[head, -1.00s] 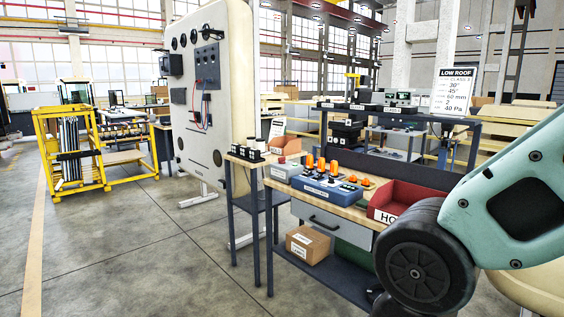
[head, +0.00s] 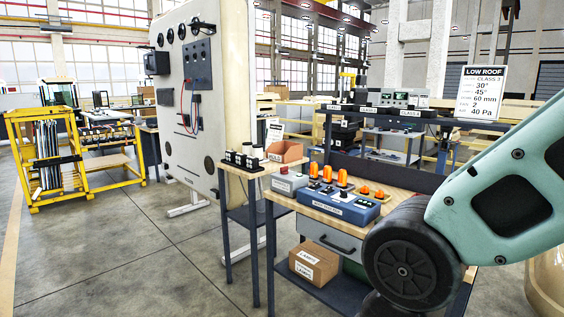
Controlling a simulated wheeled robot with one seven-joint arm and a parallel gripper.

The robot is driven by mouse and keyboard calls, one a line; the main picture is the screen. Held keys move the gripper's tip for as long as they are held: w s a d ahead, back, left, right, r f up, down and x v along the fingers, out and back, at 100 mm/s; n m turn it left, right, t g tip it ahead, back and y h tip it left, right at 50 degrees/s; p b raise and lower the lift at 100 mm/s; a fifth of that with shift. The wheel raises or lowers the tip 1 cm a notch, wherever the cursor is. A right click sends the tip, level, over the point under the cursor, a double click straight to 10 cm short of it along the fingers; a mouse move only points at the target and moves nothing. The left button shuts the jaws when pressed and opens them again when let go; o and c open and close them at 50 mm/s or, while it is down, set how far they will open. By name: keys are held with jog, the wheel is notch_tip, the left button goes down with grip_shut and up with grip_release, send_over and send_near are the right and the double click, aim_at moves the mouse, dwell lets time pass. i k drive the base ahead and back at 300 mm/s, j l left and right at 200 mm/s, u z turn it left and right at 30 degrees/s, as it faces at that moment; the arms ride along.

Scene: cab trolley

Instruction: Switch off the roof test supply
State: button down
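A blue control box (head: 338,204) sits on the wooden-topped workbench, right of centre. It has a front label too small to read surely, dark switches on top and orange lamps (head: 328,175) at its back. A small grey box (head: 289,183) with a red part on top stands just left of it. I cannot tell which of these is the roof test supply, or any switch position. My arm's teal link and dark wheel-like joint cover the right of the bench. My gripper is outside the view.
A small side stand (head: 248,212) with several dark cylinders adjoins the bench's left end. An open orange-brown bin (head: 286,154) stands behind the grey box. A cardboard box (head: 314,263) lies on the lower shelf. A tall cream panel (head: 218,110) stands behind.

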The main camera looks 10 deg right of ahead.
aim_at(283, 170)
jog(key=i+j, duration=0.2)
jog(key=i, duration=0.3)
jog(key=i+j, duration=0.2)
jog(key=i, duration=0.3)
jog(key=i+j, duration=0.2)
jog(key=i, duration=0.3)
jog(key=i+j, duration=0.2)
jog(key=i, duration=0.3)
jog(key=i+j, duration=0.15)
jog(key=i, duration=0.4)
jog(key=z, duration=0.05)
